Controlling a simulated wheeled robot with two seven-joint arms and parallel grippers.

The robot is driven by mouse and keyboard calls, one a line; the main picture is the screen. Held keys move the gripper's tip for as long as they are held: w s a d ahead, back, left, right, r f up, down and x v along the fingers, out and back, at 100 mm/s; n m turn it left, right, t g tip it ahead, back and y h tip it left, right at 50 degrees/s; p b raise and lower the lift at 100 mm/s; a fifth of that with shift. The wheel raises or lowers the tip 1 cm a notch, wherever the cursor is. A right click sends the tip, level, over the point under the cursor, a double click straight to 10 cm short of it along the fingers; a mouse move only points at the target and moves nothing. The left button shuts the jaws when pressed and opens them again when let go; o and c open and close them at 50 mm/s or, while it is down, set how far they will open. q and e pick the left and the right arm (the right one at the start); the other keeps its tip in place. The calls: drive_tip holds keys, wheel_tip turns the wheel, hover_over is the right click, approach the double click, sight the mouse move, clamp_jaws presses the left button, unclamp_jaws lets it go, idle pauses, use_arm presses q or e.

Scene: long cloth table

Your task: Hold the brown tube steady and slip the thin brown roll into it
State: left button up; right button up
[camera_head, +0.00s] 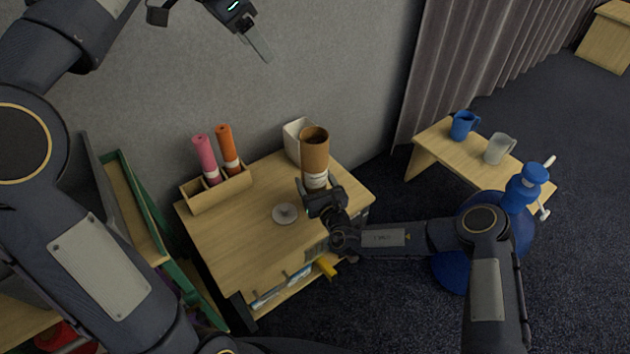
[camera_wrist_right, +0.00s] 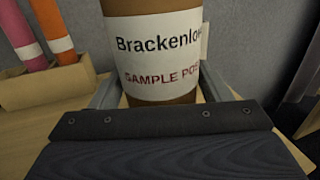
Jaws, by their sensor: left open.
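The brown tube (camera_head: 314,153) stands upright at the back right of the wooden desk, with a white label low on its side. It also shows in the right wrist view (camera_wrist_right: 150,9), where the label fills the middle. My right gripper (camera_head: 316,187) is low on the tube, its fingers (camera_wrist_right: 160,90) on either side and close against it. My left gripper (camera_head: 258,45) is open and empty, high up near the wall and left of the tube. I cannot make out a separate thin brown roll; the inside of the tube is too dark to tell.
A wooden holder (camera_head: 203,198) with a pink roll (camera_head: 206,158) and an orange roll (camera_head: 228,150) stands at the desk's back left. A white block (camera_head: 292,140) is behind the tube. A round grey object (camera_head: 284,214) lies mid-desk. A bench with mugs (camera_head: 463,126) is at right.

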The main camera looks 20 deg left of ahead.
drive_tip(key=o, duration=0.3)
drive_tip(key=shift+o, duration=0.2)
